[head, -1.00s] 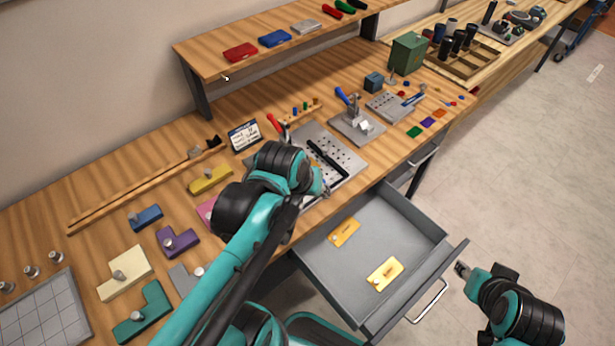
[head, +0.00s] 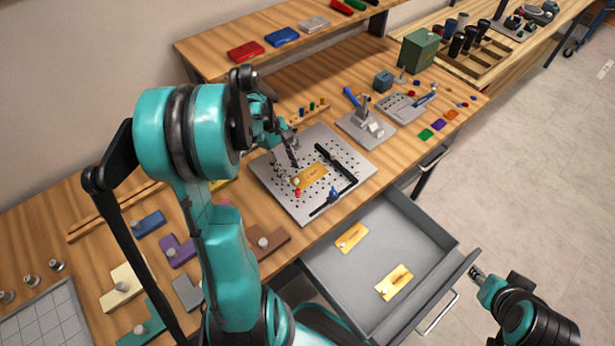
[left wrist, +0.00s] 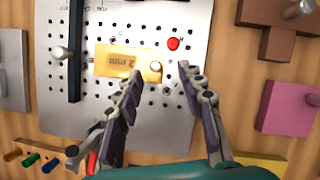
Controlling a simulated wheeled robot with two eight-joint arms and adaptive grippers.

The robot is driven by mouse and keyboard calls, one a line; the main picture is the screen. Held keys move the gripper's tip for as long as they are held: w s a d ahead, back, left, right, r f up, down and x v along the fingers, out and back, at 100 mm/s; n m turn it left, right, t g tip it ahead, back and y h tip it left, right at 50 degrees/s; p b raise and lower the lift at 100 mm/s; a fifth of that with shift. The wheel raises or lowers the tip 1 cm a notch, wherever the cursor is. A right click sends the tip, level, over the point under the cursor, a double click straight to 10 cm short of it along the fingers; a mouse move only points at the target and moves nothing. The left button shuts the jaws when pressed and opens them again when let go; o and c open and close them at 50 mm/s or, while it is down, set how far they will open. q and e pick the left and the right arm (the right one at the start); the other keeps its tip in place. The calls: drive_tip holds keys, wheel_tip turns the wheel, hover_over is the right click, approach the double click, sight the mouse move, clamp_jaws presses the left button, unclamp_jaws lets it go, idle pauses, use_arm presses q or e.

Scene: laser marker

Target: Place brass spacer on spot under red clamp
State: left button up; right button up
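A brass spacer (head: 306,176) marked "2 mm" lies flat on the perforated grey plate (head: 278,197). It also shows in the left wrist view (left wrist: 112,61), with a pale knob at one end. My left gripper (head: 286,166) is above the plate, beside the spacer. In the left wrist view its fingers (left wrist: 160,78) are apart with nothing gripped between them. A red handle part (left wrist: 92,162), apparently of the red clamp, shows at the lower left there; my left arm hides it in the head view. My right gripper (head: 476,273) is beside the drawer, too small to read.
Two more brass spacers (head: 351,238) (head: 394,282) lie in the open drawer (head: 425,245). Black bars (head: 335,163), a red knob (head: 298,193) and a blue knob (head: 333,194) are on the plate. A blue-handled clamp (head: 362,105) stands behind it. Coloured blocks are at left.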

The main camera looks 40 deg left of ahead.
sight(295, 179)
use_arm(q)
drive_tip(key=x, duration=0.1)
drive_tip(key=b+x, duration=0.1)
drive_tip(key=x, duration=0.1)
drive_tip(key=b+x, duration=0.1)
drive_tip(key=x, duration=0.1)
drive_tip(key=shift+w+a+f, duration=0.2)
drive_tip(key=shift+w+a, duration=0.15)
clamp_jaws()
drive_tip(key=shift+r, duration=0.15)
wheel_tip(295, 179, up, 4)
drive_tip(key=shift+r+p, duration=0.1)
drive_tip(key=shift+p, duration=0.9)
drive_tip(key=w+d+r+p, duration=0.2)
drive_tip(key=d+r, duration=0.4)
drive_tip(key=d, duration=0.5)
drive_tip(key=shift+d+r+p, duration=0.25)
drive_tip(key=shift+d+p, duration=0.05)
drive_tip(key=shift+p, duration=0.15)
